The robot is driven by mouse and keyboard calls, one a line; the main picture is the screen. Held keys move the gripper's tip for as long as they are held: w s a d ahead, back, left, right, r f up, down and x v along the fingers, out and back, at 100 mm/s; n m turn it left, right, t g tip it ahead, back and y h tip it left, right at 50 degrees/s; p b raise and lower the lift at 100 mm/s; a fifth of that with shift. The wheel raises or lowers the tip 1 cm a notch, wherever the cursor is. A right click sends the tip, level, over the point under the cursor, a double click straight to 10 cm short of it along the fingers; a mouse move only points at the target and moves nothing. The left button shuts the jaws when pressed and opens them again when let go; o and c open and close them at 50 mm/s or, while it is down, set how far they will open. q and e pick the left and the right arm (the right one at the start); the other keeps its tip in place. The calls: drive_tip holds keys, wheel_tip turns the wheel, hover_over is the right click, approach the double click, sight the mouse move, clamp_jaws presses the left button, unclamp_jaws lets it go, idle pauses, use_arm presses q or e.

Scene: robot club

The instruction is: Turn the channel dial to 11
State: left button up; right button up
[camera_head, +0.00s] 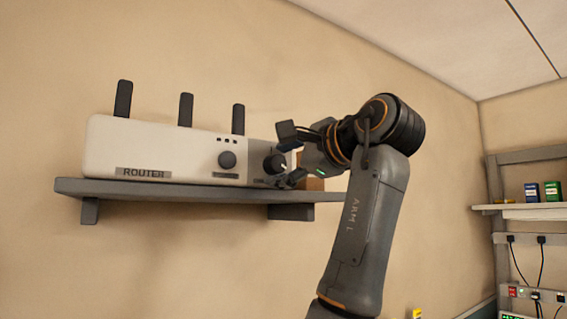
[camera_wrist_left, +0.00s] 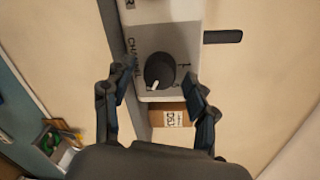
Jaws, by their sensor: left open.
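The router (camera_head: 150,150) is a long cream box with a grey end panel and upright antennas, on a wall shelf. The channel dial (camera_head: 275,163) is a round black knob on that grey end. In the left wrist view the dial (camera_wrist_left: 160,68) has a white pointer mark aimed toward the lower left of the picture, with "CHANNEL" printed beside it. Its numbers are partly hidden or too small to read. My left gripper (camera_head: 288,157) is open in front of the dial. Its fingers (camera_wrist_left: 160,93) stand on either side of the knob; contact cannot be told.
A second black knob (camera_head: 227,160) sits on the router's cream front. The grey shelf (camera_head: 200,192) runs under the router. A brown box (camera_wrist_left: 172,114) with a white label lies beside the router's end. A rack with small boxes (camera_head: 532,191) stands far right.

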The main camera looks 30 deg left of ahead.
use_arm(q)
drive_tip(key=v, duration=1.2)
idle(0.3)
